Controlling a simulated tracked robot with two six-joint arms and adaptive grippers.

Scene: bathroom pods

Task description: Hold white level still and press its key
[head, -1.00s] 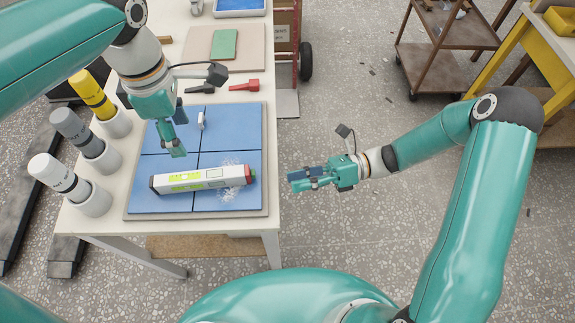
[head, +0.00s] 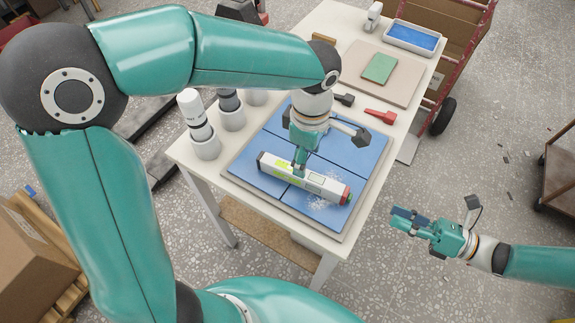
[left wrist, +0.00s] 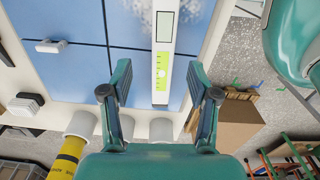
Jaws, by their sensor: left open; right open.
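The white level (head: 318,184) lies on the blue tiled board (head: 362,160), with yellow-green markings, a dark left end and a red-and-green right end. In the left wrist view the level (left wrist: 163,70) shows its grey display (left wrist: 164,27) towards the top. I cannot make out which part is its key. My left gripper (head: 299,168) points down at the level's left-middle part. Its fingers (left wrist: 160,95) stand open on both sides of the level, with gaps visible. My right gripper (head: 408,219) is open, out beyond the table's right edge, apart from the level.
White bottles (head: 193,112) in round holders line the table's left edge. White powder (head: 322,203) marks the board beside the level. A red tool (head: 381,117), a green block (head: 379,68) and a blue tray (head: 412,38) lie further back.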

